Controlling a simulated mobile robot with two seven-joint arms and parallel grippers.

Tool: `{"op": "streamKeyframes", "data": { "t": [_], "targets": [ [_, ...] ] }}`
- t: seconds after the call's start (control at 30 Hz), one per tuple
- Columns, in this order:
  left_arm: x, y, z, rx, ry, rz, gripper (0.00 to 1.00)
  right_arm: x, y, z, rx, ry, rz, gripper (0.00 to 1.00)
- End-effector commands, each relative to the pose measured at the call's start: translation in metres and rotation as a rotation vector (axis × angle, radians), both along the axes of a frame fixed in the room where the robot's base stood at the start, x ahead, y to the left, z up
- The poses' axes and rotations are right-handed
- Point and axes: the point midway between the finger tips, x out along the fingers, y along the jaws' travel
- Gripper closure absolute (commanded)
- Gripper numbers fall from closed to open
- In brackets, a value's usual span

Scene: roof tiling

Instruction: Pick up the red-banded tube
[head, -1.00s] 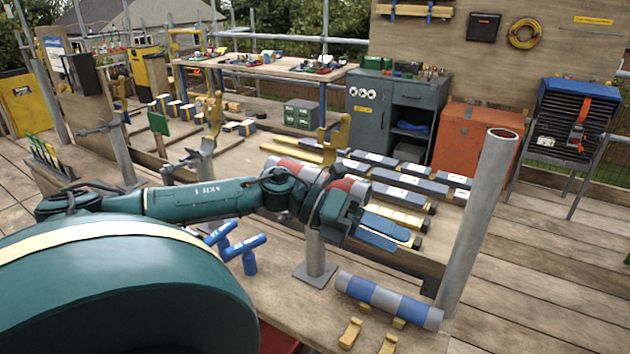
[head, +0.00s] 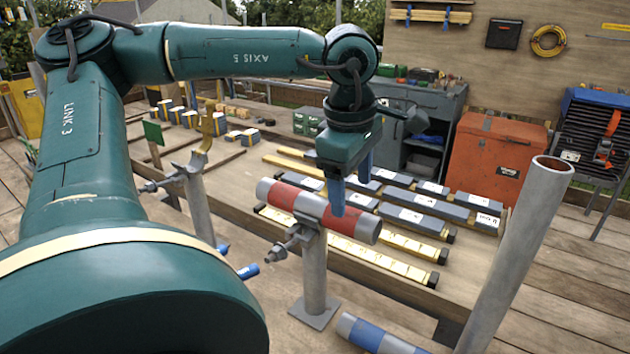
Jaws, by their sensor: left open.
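The red-banded tube (head: 284,196) is grey with red bands. It lies across the top of a grey post stand (head: 314,270), on a holder with a clamp screw at its side. My left gripper (head: 351,198) points down over the tube's middle-right part, its blue fingers open. The near finger overlaps the tube in the picture. My right gripper is not in view.
A blue-banded tube (head: 367,335) lies low in front. A tall upright grey pipe (head: 515,255) stands to the right. Another post with a yellow hook (head: 208,130) stands left.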

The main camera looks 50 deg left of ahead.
Motion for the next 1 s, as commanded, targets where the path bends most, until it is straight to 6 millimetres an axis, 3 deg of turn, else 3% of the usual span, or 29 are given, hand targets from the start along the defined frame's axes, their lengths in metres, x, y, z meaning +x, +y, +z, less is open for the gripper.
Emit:
{"op": "streamKeyframes", "data": {
  "t": [0.27,0.6,0.87,1.0],
  "targets": [
    [0.002,0.001,-0.023,-0.002,0.003,0.002,0.32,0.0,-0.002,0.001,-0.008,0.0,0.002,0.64],
    [0.007,0.003,-0.067,-0.003,0.002,0.003,0.32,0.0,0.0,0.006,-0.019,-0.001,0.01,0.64],
    [0.008,0.003,-0.069,-0.002,-0.001,0.003,0.32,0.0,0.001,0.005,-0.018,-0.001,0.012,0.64],
    [0.008,0.003,-0.069,-0.002,-0.001,0.003,0.43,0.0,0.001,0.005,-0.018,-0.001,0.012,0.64]
  ]
}}
